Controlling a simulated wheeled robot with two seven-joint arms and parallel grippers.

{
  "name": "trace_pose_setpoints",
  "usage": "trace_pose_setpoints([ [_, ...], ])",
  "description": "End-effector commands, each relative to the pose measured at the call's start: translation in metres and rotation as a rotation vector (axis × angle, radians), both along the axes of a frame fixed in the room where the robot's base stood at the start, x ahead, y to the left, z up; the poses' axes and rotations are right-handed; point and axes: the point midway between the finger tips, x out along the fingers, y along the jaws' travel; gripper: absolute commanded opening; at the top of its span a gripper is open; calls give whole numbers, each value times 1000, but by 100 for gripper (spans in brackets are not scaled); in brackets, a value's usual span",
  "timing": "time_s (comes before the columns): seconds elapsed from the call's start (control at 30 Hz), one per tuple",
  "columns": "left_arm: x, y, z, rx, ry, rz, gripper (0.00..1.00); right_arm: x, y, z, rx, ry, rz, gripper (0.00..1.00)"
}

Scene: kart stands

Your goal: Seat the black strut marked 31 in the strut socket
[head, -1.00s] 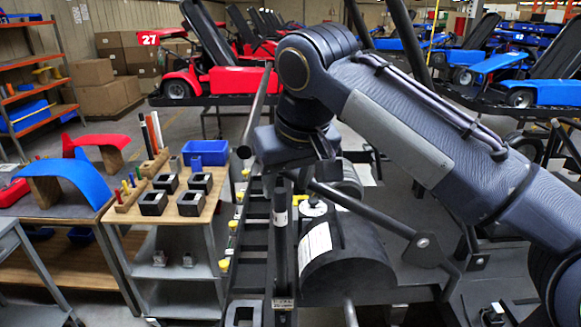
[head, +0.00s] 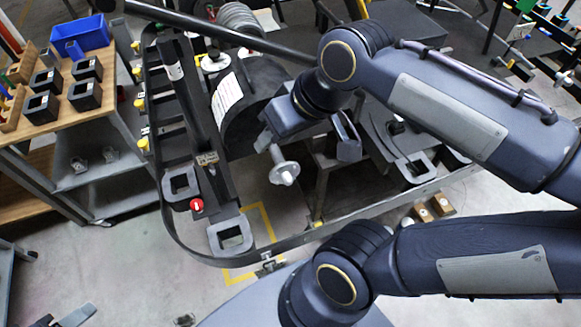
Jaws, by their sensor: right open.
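A black strut (head: 184,95) with a white band stands up from the dark kart frame, its foot by a small marked plate (head: 207,158). I cannot read a 31 on it. The plate seems to mark the strut socket; how deep the foot sits in it I cannot tell. My right gripper (head: 306,146) is open and empty, to the right of the strut and clear of it, near the black drum.
A black drum (head: 243,105) with a white label is beside the strut. Grey square rings (head: 230,235) and a red knob (head: 197,205) sit on the frame's near end. A long dark bar (head: 215,30) crosses behind. A wooden-topped cart (head: 55,110) stands at left.

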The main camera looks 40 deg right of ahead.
Motion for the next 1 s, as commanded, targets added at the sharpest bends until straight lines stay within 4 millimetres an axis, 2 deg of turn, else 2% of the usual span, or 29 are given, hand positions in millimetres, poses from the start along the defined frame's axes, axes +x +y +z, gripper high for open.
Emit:
trace_pose_setpoints([
  [0.03,0,0,0,0,0,0,48,-16,0,-22,34,-4,-35,44],
  [0.1,0,0,0,0,0,0,48,-30,3,-45,72,-15,-68,44],
  [0.2,0,0,0,0,0,0,48,-43,8,-66,109,-28,-103,44],
  [0.33,0,0,0,0,0,0,48,-49,11,-76,126,-35,-119,44],
  [0.57,0,0,0,0,0,0,48,-49,11,-77,126,-33,-118,44],
  [0.67,0,0,-10,0,0,0,48,-49,11,-86,125,-33,-117,44],
  [0.83,0,0,-43,0,0,0,48,-49,11,-120,125,-33,-117,44],
  [0.9,0,0,-47,0,1,0,48,-49,11,-123,125,-32,-116,44],
  [1.0,0,0,-42,0,0,0,48,-49,11,-118,125,-33,-116,44],
])
